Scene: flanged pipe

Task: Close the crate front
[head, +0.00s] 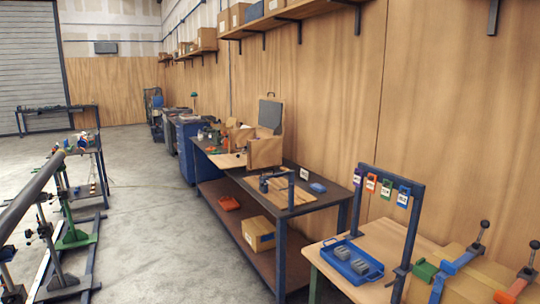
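A tan wooden crate or box (265,153) stands on the far part of the long dark workbench along the wall. A dark grey panel (270,113) rises upright behind its top, like a raised lid. A tan piece (240,136) sticks out at its left side; I cannot tell if this is an open front panel. The crate's inside is hidden at this distance. Neither of my grippers is in view.
The workbench (318,205) has a lower shelf with a cardboard box (258,234) and an orange tray (229,203). A nearer table holds a blue tray (352,262), a tag rack and clamps. Pipe stands (75,237) line the left. The concrete floor (160,240) between is clear.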

